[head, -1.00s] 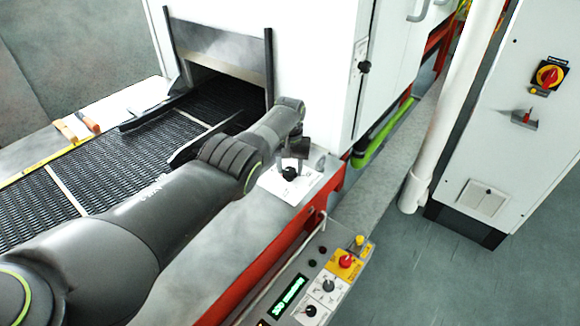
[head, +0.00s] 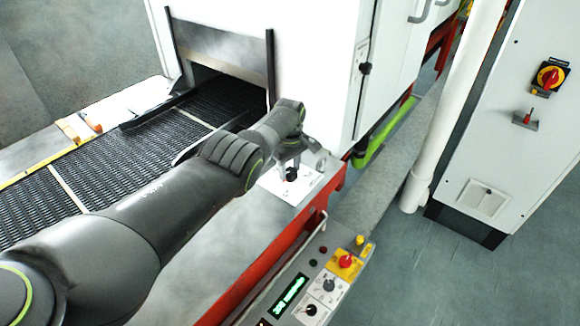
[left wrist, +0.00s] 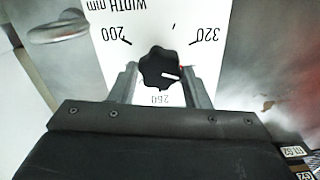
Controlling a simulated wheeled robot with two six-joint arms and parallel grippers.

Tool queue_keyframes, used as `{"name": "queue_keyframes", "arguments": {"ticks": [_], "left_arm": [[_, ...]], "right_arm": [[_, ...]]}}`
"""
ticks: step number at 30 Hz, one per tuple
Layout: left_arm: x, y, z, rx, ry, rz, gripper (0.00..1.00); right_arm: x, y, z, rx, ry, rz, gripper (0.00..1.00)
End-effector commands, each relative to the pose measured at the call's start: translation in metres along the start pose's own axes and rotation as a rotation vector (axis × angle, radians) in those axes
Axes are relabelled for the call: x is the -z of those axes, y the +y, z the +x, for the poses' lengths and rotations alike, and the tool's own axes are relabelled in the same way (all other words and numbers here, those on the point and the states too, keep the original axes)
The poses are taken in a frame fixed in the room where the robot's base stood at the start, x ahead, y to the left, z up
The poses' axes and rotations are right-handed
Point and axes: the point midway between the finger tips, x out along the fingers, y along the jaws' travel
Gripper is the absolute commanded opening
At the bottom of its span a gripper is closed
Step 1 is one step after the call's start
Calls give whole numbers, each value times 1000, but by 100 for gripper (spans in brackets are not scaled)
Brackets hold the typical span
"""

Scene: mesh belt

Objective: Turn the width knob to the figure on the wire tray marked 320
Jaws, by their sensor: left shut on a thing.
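The black width knob (left wrist: 158,66) sits on a white dial plate (left wrist: 112,62) lettered "WIDTH mm". The figures 200, 260 and 320 stand at left, bottom and right in the left wrist view. My left gripper (left wrist: 161,78) is shut on the knob, one finger on each side. In the head view the knob (head: 291,174) shows under my left gripper (head: 292,165), on the plate (head: 309,183) beside the oven mouth. I cannot make out a wire tray marked 320. My right gripper is not in view.
The mesh belt (head: 106,165) runs into the white oven's opening. A control panel (head: 322,289) with buttons and a green display is below right. A yellow strip and orange-handled items lie at left. A white pipe (head: 452,110) and cabinet (head: 520,150) stand at right.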

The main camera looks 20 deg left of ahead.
Motion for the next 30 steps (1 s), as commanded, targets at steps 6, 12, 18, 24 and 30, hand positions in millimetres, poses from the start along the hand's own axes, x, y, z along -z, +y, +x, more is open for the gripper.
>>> {"name": "queue_keyframes", "arguments": {"ticks": [6, 12, 18, 24, 30], "left_arm": [[1, 0, -2, -2, 2, -205, 20], [0, -1, -2, -3, 2, -392, 20], [0, -1, -2, -3, 2, -558, 20], [0, -2, -2, -3, 2, -684, 20], [0, -2, -2, -4, 2, -762, 20]], "right_arm": [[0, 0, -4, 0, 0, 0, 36], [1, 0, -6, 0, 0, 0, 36], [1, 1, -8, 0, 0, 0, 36], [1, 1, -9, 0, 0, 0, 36], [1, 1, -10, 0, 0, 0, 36]]}}
